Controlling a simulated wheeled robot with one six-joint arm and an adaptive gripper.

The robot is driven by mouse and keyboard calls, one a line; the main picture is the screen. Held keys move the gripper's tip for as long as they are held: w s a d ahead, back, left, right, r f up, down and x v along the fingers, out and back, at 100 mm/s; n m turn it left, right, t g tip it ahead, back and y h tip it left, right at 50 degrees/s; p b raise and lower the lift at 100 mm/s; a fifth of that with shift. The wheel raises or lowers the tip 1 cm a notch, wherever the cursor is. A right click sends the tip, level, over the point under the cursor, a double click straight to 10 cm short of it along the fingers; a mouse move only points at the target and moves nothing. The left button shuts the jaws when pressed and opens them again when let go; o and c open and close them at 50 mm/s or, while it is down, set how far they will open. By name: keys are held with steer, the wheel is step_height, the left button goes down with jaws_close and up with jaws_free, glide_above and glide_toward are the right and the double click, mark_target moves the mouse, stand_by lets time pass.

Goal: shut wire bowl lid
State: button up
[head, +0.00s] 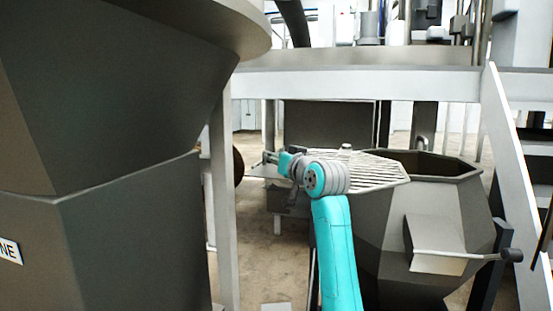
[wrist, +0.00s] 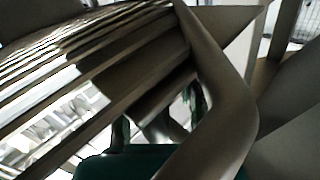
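The wire bowl lid (head: 375,170) is a pale slatted panel with a faceted outline, over the left part of the grey faceted bowl (head: 370,225) in the head view. The bowl's dark opening shows to the right of it. In the wrist view the lid's slats (wrist: 110,65) fill the upper left, and its broad rim (wrist: 235,105) crosses close in front. My gripper (head: 262,161) is at the left side of the lid, small and partly hidden by my wrist. In the wrist view my gripper shows low, behind the slats and rim. Its fingertips are unclear, and contact cannot be told.
A large grey hopper machine (head: 130,130) fills the left. A white platform beam (head: 370,84) runs behind the bowl, with a sloping white post (head: 515,190) at right. A lever with a black knob (head: 512,255) sticks out at the bowl's front. Some floor shows between hopper and bowl.

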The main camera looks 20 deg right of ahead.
mark_target(359, 184)
jaws_close()
stand_by(0.3)
steer(key=s+d+n+y, duration=0.1)
steer(key=s+d, duration=0.1)
steer(key=s+d+n+y, duration=0.1)
steer(key=s+d, duration=0.1)
steer(key=s, duration=0.1)
steer(key=s+d+g+y, duration=0.1)
steer(key=s+d+y, duration=0.1)
steer(key=s, duration=0.1)
steer(key=shift+s+d+n, duration=0.15)
steer(key=shift+d+n, duration=0.05)
steer(key=shift+n, duration=0.2)
steer(key=s+d+n+y, duration=0.1)
steer(key=s+d, duration=0.1)
steer(key=s+d+n+g+y, duration=0.1)
steer(key=s+d+y, duration=0.1)
steer(key=d, duration=0.1)
steer(key=s+d+n+g+y, duration=0.1)
steer(key=s+d, duration=0.2)
steer(key=shift+d+y, duration=0.1)
steer(key=shift+y, duration=0.2)
steer(key=shift+s+d+n+g+y, duration=0.3)
steer(key=shift+s+d+g, duration=0.1)
steer(key=shift+d, duration=0.15)
